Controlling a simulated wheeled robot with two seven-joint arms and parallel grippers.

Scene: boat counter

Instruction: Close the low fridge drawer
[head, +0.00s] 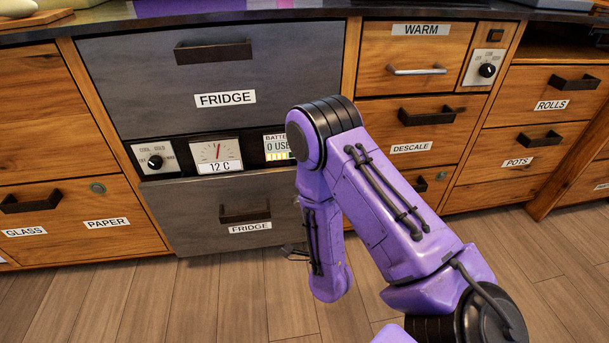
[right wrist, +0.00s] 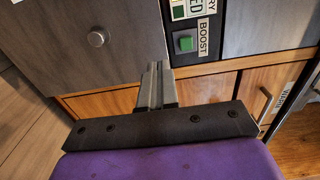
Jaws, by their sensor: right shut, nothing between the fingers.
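The low fridge drawer (head: 200,232) is a grey panel with a dark handle (head: 245,214) and a FRIDGE label, at lower centre-left in the head view. Its front looks about flush with the cabinet; I cannot tell if a small gap is left. My purple right arm covers its right end. My right gripper (head: 293,252) is low, by the drawer's lower right part, mostly hidden behind my forearm; contact cannot be told. In the right wrist view its grey fingers (right wrist: 156,85) are together and empty, in front of grey and wooden panels. My left gripper is not in view.
Above is a larger grey fridge drawer (head: 130,90), with a dial and gauge strip (head: 218,152) between. Wooden drawers stand left (head: 80,190) and right (head: 425,120). The wrist view shows a round knob (right wrist: 96,38) and a green BOOST button (right wrist: 185,43). The plank floor is clear.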

